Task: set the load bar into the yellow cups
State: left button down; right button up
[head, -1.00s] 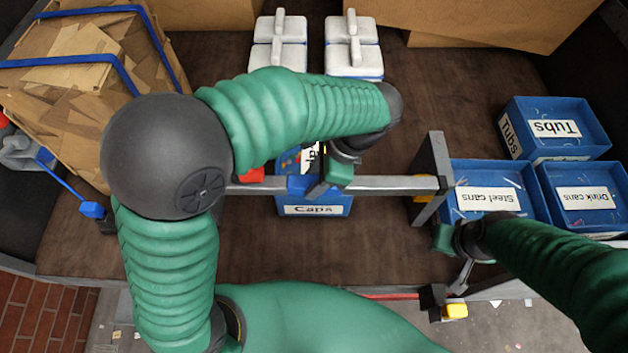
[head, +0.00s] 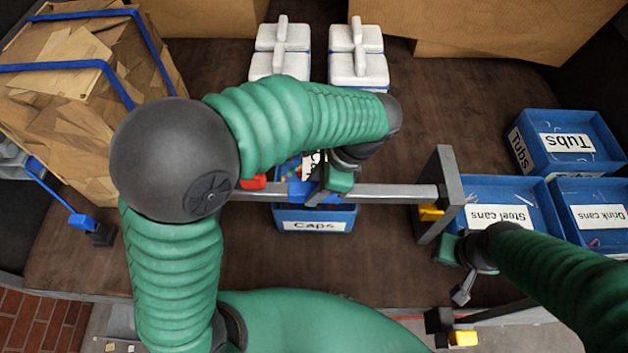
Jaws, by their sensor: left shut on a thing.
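The load bar (head: 390,193) is a long grey bar lying left to right across the middle of the head view. My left gripper (head: 325,188) is shut on it at its blue middle part, above the blue caps bin. My forearm hides the bar's left end. Its right end meets or overlaps a dark upright plate (head: 446,178); I cannot tell if they touch. One yellow cup (head: 430,212) shows beside that plate, just below the bar's right end. My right gripper (head: 459,254) is below the plate; its jaws are unclear.
A caps bin (head: 315,226) lies under the bar. Steel cans (head: 505,235), drink cans (head: 600,237) and tubs bins (head: 567,165) stand at right. White containers (head: 355,68) stand behind. A red block (head: 253,182) is near my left forearm.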

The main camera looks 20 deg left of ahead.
pick_arm(q)
jog(key=shift+d+f, duration=0.1)
jog(key=shift+f, duration=0.15)
jog(key=shift+d+f, duration=0.1)
jog(key=shift+w+f, duration=0.15)
jog(key=shift+w, duration=0.3)
jog(key=shift+s+a, duration=0.15)
jog(key=shift+a, duration=0.05)
jog(key=shift+s+a, duration=0.15)
jog(key=shift+s, duration=0.3)
jog(key=shift+w+d+p, duration=0.2)
jog(key=shift+w+p, duration=0.05)
jog(key=shift+p, duration=0.05)
